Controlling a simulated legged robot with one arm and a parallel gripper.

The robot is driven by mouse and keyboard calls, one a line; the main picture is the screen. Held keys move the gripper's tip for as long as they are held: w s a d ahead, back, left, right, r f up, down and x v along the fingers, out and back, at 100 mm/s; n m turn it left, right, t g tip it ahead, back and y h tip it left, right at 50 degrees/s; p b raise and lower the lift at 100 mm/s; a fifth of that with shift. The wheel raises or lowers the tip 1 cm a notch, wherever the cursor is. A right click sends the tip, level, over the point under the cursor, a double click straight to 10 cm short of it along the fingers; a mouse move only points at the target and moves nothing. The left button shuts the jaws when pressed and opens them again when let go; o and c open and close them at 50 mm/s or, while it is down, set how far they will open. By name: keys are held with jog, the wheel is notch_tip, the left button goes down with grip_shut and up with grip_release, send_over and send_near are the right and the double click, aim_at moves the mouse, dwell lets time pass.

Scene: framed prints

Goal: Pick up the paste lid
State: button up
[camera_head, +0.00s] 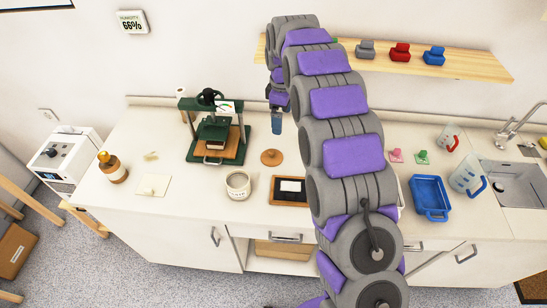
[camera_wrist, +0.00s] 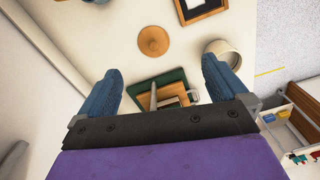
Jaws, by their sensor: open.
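The paste lid, a round tan disc with a small knob (camera_head: 271,157), lies flat on the white counter to the right of the green press. In the wrist view the lid (camera_wrist: 153,41) lies beyond the fingertips, roughly between them in line. A white lettered pot (camera_head: 238,186) stands in front and to the left of the lid; its rim also shows in the wrist view (camera_wrist: 222,50). My gripper (camera_head: 277,123) hangs above the back of the counter, above and apart from the lid. In the wrist view its blue fingers (camera_wrist: 161,68) are spread wide with nothing between them.
The green press (camera_head: 188,104) with a wooden board stands left of the lid. A blue tray (camera_head: 430,196) and sink (camera_head: 512,182) are farther right. A wall shelf (camera_head: 450,62) holds coloured items. Bare counter surrounds the lid.

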aim_at(272, 151)
jog(key=w+a+f+b, duration=0.1)
jog(key=f, duration=0.4)
jog(key=w+a+f+n, duration=0.1)
jog(key=f, duration=0.5)
jog(key=w+a+f+n+b, duration=0.1)
jog(key=f, duration=0.4)
jog(key=shift+w+a+f+b, duration=0.15)
jog(key=shift+a+f+b, duration=0.1)
jog(key=shift+b, duration=0.1)
jog(key=f+b, duration=0.2)
jog(key=f, duration=0.3)
jog(key=shift+s, duration=0.2)
jog(key=c, duration=0.8)
